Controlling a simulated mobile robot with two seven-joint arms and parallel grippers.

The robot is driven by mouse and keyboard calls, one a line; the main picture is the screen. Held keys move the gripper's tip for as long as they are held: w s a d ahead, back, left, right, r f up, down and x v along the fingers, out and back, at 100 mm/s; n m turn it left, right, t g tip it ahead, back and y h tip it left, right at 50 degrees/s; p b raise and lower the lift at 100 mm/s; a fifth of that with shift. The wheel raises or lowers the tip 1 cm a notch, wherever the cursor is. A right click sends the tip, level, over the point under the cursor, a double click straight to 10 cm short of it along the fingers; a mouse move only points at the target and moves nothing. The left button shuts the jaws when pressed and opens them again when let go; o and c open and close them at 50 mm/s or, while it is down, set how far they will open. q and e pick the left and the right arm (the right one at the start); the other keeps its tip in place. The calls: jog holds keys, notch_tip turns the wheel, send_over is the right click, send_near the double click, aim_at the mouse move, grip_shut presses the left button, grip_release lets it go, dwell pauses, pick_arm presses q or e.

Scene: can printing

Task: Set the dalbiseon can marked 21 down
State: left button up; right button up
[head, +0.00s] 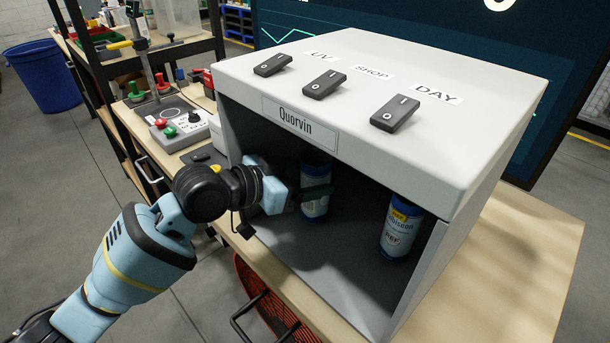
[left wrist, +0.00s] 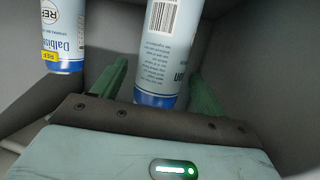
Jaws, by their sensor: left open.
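A blue-and-white can (head: 315,208) stands upright inside the grey Quorvin box (head: 477,150), left of its middle. My left gripper (head: 318,190) reaches into the box from the left. In the left wrist view the same can (left wrist: 168,50) is between the open green fingers of the gripper (left wrist: 160,70). Its barcode side shows there; I cannot read a 21 on it. A second can (head: 400,230), labelled Dalbiseon and REF, stands at the box's right side. It also shows at the left of the left wrist view (left wrist: 62,40). My right gripper is not in view.
The box stands on a wooden bench (head: 535,245) and has three switches on top, by UV, SHOP and DAY. A control panel (head: 180,125) with red and green knobs is left of it. The box floor between the cans is clear.

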pick_arm(q)
jog(key=shift+r, duration=0.3)
jog(key=v, duration=1.2)
